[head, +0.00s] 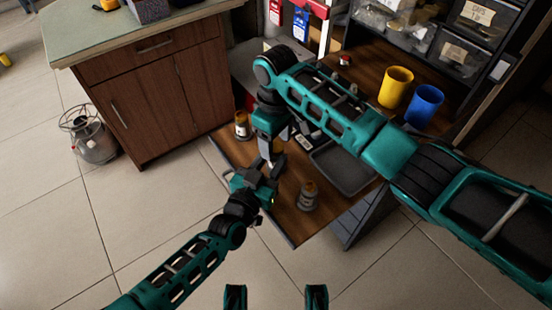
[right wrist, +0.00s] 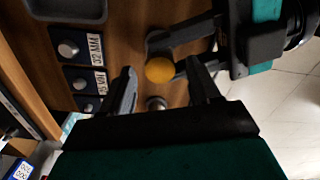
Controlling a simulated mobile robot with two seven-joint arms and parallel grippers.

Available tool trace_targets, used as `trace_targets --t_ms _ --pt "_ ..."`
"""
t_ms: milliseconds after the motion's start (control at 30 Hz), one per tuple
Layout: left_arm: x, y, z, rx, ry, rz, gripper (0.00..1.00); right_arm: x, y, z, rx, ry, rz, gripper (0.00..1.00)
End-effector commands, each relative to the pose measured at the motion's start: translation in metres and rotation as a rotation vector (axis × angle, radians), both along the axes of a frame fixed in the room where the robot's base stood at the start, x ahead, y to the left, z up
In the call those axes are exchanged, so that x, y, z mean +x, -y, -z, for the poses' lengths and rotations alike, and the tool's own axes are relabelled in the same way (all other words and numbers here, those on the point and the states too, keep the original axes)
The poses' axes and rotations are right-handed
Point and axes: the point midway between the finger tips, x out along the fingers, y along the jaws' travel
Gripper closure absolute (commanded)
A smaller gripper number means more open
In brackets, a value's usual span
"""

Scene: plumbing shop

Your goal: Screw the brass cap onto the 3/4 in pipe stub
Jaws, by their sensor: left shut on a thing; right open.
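A round, orange-yellow piece, which looks like the brass cap (right wrist: 160,69), shows in the right wrist view at the fingertips of my left gripper (head: 277,167). My left gripper is shut on it over the wooden worktop (head: 284,218). My right gripper (right wrist: 159,66) points down from above, open, with its fingers on either side of the cap in the picture; I see no contact. A small grey round end (right wrist: 157,103) lies below the cap; I cannot tell whether it is the pipe stub.
Plates marked with sizes such as 32 MM (right wrist: 97,50) lie beside a grey tray (head: 343,170). A grey-brown canister (head: 309,196) stands near the front edge, and a white-and-orange bottle (head: 241,125) at the left. Yellow (head: 396,87) and blue (head: 424,105) cups stand behind.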

Motion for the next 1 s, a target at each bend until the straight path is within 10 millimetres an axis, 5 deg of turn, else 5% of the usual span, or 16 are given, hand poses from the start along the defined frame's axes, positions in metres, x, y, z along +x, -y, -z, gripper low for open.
trace_targets --t_ms 300,700,1000 --pt "0.001 -0.001 -0.001 0.0 0.004 -0.001 1.0 0.001 0.0 -0.039 0.002 0.003 0.0 0.38" --pt "0.001 0.0 -0.001 0.0 0.004 -0.001 1.0 0.001 0.0 -0.041 0.0 0.003 -0.018 0.43" --pt "0.001 0.0 -0.001 0.0 0.004 -0.001 1.0 0.005 -0.005 -0.059 0.002 0.026 -0.457 0.43"
